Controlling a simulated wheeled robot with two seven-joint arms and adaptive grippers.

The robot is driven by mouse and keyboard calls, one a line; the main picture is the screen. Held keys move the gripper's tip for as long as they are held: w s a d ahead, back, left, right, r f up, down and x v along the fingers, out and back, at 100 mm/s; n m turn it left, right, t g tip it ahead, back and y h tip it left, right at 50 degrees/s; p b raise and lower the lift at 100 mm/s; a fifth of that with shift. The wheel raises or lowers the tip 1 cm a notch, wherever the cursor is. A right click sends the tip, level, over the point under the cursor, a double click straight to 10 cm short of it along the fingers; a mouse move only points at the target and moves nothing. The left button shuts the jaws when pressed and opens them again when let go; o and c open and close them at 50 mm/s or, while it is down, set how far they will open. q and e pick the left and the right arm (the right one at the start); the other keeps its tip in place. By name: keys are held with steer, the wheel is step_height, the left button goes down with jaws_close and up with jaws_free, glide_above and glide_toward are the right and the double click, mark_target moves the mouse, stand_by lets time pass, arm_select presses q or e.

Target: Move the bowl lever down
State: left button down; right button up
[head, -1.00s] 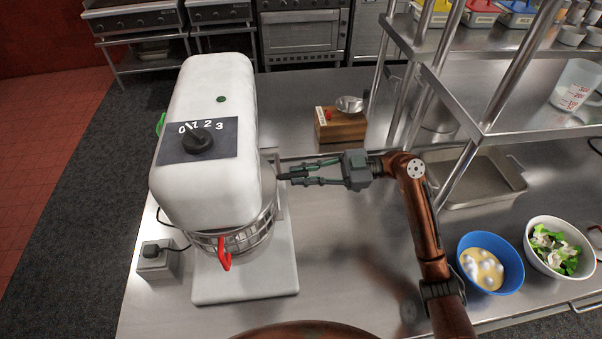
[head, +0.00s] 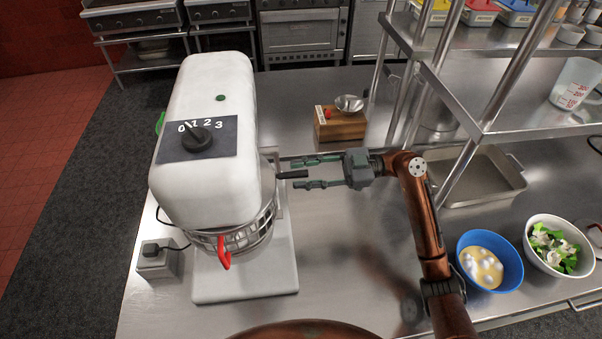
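A large white stand mixer (head: 215,85) stands on the steel counter, with a dial marked 0 to 3 on its top. The bowl lever (head: 293,174) is a short dark bar sticking out to the right from the mixer's right side, roughly level. My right gripper (head: 303,174) comes in from the right with its green-grey fingers spread apart. One finger is above the lever in the picture and one below, with gaps to both. The lever's root is partly hidden by the mixer. My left gripper is not in view.
A wire guard (head: 248,235) with a red handle (head: 224,253) surrounds the bowl area. A wooden box (head: 340,127) stands behind the gripper. A steel shelf rack and pan (head: 480,192) are at right, with a blue bowl (head: 478,250) and salad bowl (head: 552,248). Counter below the gripper is clear.

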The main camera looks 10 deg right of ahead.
steer(key=d, duration=1.1)
steer(key=shift+d, duration=0.25)
